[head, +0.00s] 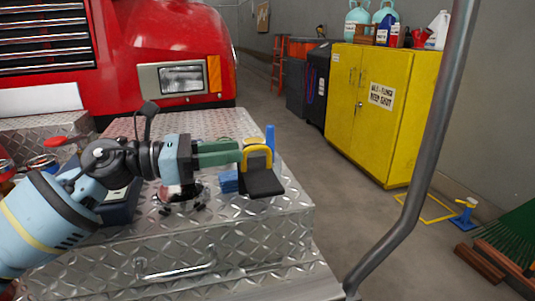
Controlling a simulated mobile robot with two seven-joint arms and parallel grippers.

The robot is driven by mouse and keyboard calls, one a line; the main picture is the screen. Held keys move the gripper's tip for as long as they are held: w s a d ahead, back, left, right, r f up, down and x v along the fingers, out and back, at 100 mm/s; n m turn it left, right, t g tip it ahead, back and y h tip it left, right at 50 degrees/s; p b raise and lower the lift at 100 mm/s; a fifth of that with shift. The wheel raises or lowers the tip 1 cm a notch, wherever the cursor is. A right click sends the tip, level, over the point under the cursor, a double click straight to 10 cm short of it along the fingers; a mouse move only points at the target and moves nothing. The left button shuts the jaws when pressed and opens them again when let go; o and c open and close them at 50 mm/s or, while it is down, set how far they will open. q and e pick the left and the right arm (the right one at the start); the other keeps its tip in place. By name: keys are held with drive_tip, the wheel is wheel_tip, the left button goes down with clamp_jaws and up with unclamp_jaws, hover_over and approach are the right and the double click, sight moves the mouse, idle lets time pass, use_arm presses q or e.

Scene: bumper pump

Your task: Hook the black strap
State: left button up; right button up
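My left gripper (240,153) reaches in from the left above the diamond-plate bumper (290,215). Its green fingers point right and show side-on. A yellow curved piece (258,150) is at the fingertips, with a flat black piece (263,184) hanging just below it. I cannot tell whether this black piece is the strap, or whether the fingers grip it. A blue upright post (270,138) stands just behind the fingertips. A blue block (229,182) sits on the bumper below the fingers. My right gripper is not in view.
A red truck front (170,40) stands behind the bumper. A dark device with red parts (182,194) is below my wrist. A grey pole (436,130) rises at the right. A yellow cabinet (378,105) stands beyond open floor (330,215).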

sight(251, 149)
use_arm(q)
drive_tip(key=shift+s+r, duration=0.15)
drive_tip(key=shift+x, duration=3.85)
drive_tip(key=shift+c, duration=0.2)
clamp_jaws()
